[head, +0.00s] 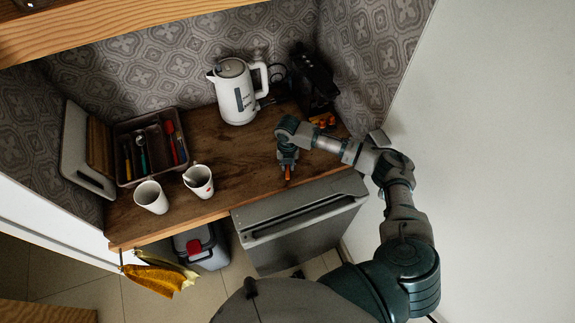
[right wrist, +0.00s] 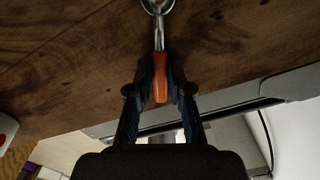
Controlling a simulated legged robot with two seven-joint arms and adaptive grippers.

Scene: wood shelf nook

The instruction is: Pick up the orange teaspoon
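The orange teaspoon (right wrist: 160,75) shows in the right wrist view, with its orange handle between my right gripper's (right wrist: 160,88) two fingertips. The fingertips are close against both sides of the handle and look shut on it. Its metal neck and bowl point away from the gripper, with the bowl cut by the top edge. In the head view my right gripper (head: 287,163) is over the front right of the wooden counter, and the orange handle end (head: 287,173) shows just below it. I cannot tell whether the spoon touches the counter. My left gripper is not in view.
On the wooden counter (head: 235,170) stand a white kettle (head: 236,92), two white cups (head: 151,197) (head: 199,181), a cutlery tray (head: 126,172) and a dark machine (head: 313,82). Small orange items (head: 323,120) lie behind my forearm. A grey appliance (head: 300,225) stands below the front edge.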

